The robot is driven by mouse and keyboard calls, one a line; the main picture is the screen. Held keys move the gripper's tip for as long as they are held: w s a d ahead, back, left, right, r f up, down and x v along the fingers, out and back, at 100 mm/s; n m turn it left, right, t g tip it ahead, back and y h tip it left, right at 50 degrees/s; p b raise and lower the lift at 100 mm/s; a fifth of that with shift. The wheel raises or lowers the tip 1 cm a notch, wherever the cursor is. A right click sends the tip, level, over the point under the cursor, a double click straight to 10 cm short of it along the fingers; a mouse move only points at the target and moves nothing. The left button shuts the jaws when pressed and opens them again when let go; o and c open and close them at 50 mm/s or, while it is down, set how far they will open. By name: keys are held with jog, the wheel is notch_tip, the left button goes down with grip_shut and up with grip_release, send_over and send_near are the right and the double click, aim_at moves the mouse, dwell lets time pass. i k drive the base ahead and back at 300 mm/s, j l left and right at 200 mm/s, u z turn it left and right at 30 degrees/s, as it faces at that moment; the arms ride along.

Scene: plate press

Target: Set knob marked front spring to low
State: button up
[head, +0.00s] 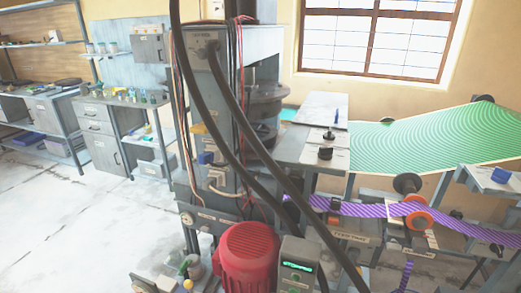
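No label reading "front spring" can be read in the head view. Two dark round knobs sit on the pale panel of the side table at the centre right: a nearer black knob (325,153) and a smaller dark knob (329,135) behind it. Their markings and pointer positions are too small to tell. I cannot tell whether either is the front spring knob. My gripper is not in view.
The grey press (228,120) stands at the centre, with thick black hoses hanging in front. A red motor (248,258) and a box with a green display (297,267) stand low in front. Purple striped web (365,208) runs right. Open floor (75,225) lies left.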

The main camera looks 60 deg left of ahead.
aim_at(325, 153)
jog(key=u, duration=1.2)
